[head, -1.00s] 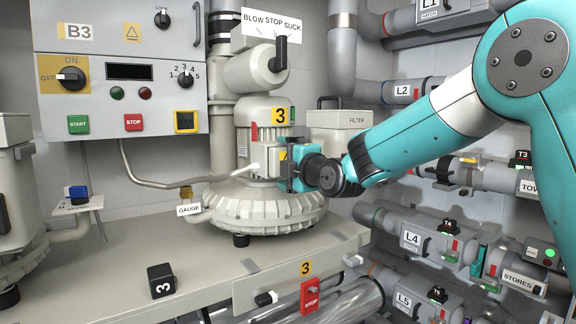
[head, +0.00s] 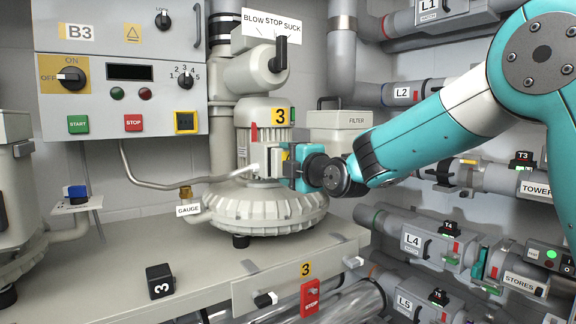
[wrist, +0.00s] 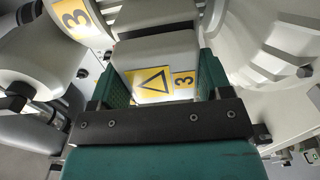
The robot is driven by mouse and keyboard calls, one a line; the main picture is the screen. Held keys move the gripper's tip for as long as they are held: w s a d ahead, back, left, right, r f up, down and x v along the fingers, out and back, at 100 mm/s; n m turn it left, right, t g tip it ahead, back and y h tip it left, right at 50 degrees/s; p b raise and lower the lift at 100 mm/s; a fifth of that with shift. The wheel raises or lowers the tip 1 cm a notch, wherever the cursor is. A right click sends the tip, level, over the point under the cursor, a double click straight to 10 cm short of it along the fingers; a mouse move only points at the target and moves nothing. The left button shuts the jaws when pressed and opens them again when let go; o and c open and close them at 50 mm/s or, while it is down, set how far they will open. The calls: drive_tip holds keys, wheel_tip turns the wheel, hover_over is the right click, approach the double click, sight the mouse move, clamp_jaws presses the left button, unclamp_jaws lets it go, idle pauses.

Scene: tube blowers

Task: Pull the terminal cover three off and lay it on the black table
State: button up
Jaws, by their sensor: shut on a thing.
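Terminal cover three (wrist: 165,55) is a pale grey box with a yellow warning triangle and a yellow 3 label, seen close up in the wrist view. In the head view the cover (head: 272,152) is at the front right of the blower's motor, partly hidden by my gripper (head: 288,168). My gripper's two green fingers are shut on opposite sides of the cover in the wrist view (wrist: 163,78). Blower three (head: 262,205) is pale grey with a yellow 3 on its motor. I cannot tell whether the cover still touches the motor. I see no black table.
A filter box (head: 340,120) is behind my gripper. Pipes with valves, such as L4 (head: 412,241), fill the right side. Control panel B3 (head: 118,70) hangs at the left.

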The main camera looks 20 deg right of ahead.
drive_tip(key=shift+b+v, duration=1.75)
drive_tip(key=shift+v, duration=0.75)
